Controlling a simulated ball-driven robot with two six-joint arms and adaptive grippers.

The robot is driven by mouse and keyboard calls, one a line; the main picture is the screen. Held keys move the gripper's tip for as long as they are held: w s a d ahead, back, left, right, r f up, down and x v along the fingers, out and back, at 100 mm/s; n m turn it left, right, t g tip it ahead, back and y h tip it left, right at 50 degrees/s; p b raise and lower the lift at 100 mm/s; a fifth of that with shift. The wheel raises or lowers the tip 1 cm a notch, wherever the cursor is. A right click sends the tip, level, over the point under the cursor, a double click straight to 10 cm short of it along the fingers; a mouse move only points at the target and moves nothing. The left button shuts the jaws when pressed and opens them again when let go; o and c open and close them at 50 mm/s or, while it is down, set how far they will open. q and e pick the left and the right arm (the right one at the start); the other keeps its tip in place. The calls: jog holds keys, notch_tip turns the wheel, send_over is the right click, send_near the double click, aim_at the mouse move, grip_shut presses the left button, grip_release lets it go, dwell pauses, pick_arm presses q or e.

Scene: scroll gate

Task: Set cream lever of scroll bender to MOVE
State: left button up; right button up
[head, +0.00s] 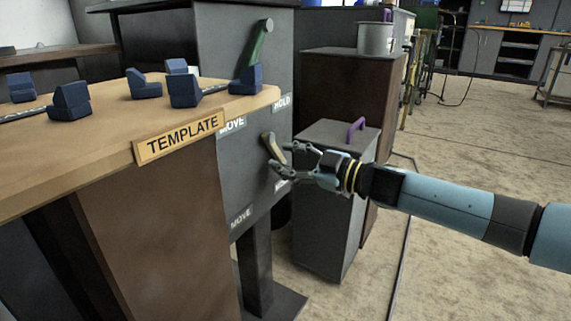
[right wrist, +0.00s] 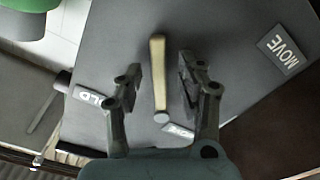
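The scroll bender is a dark grey cabinet (head: 262,190) beside the wooden bench. Its cream lever (head: 270,146) is on the side panel, and it also shows in the right wrist view (right wrist: 158,72). My right gripper (head: 281,160) is open at the lever. In the right wrist view the lever stands between the two fingers, with a gap on each side. A MOVE label (right wrist: 285,50) is at the right there, and a label ending in LD (right wrist: 95,97) is at the left. Another label (right wrist: 180,131) is partly hidden by a finger. My left gripper is not in view.
A green lever (head: 258,42) is higher on the cabinet. The bench has a TEMPLATE sign (head: 179,138) and several dark blue blocks (head: 185,89). A grey box with a purple handle (head: 331,205) stands behind my right gripper. Open floor (head: 480,160) lies to the right.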

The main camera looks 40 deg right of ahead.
jog(key=shift+w+a, duration=0.15)
jog(key=shift+w, duration=0.15)
grip_shut()
dwell(0.4)
